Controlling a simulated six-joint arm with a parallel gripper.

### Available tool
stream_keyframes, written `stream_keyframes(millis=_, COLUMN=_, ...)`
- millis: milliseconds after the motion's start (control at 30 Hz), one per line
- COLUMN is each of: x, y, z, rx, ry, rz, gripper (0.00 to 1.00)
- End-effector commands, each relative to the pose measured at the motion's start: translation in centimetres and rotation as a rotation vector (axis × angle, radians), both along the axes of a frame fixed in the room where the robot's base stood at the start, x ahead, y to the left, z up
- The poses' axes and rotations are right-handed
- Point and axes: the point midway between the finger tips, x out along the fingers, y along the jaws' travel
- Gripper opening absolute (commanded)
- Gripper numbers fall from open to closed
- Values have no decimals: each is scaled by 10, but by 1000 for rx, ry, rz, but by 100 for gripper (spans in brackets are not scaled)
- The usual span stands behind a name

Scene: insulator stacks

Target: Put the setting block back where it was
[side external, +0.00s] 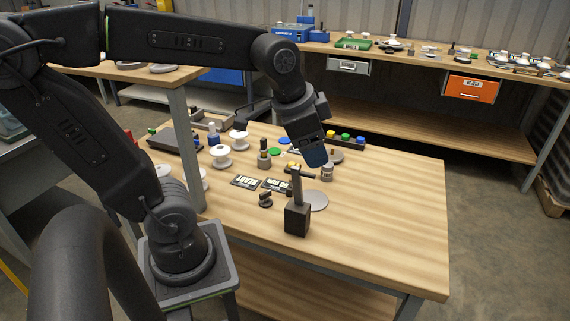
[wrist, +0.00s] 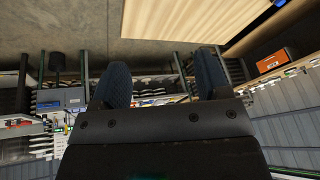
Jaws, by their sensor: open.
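A dark block with an upright grey post and a short crossbar on top (side external: 297,217) stands near the front of the wooden bench (side external: 390,230). I cannot tell for certain whether it is the setting block. My gripper (side external: 316,160) is tilted above the bench, higher than and behind this block in the side view. In the wrist view its two blue fingers (wrist: 165,82) are spread apart. No object shows between them, only the distant background.
Two dark label plates (side external: 262,184), a grey disc (side external: 316,200) and a small dark part (side external: 265,200) lie near the block. White insulators (side external: 222,157) stand farther left. A tray with coloured caps (side external: 345,137) is at the back. The bench's right side is clear.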

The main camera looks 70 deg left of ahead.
Motion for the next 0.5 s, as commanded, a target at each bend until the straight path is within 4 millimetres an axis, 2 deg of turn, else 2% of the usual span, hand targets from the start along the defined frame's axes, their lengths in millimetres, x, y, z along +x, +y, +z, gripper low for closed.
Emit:
stream_keyframes(millis=33, x=-18, y=-9, z=-2, rx=-33, ry=-31, rz=51, gripper=69)
stream_keyframes(millis=100, x=-36, y=-17, z=-7, rx=-79, ry=-57, rz=123, gripper=69)
stream_keyframes(millis=200, x=-52, y=-23, z=-13, rx=-128, ry=-81, rz=196, gripper=69)
stream_keyframes(millis=300, x=-60, y=-26, z=-17, rx=-155, ry=-93, rz=234, gripper=69)
stream_keyframes(millis=500, x=-62, y=-26, z=-18, rx=-162, ry=-93, rz=247, gripper=69)
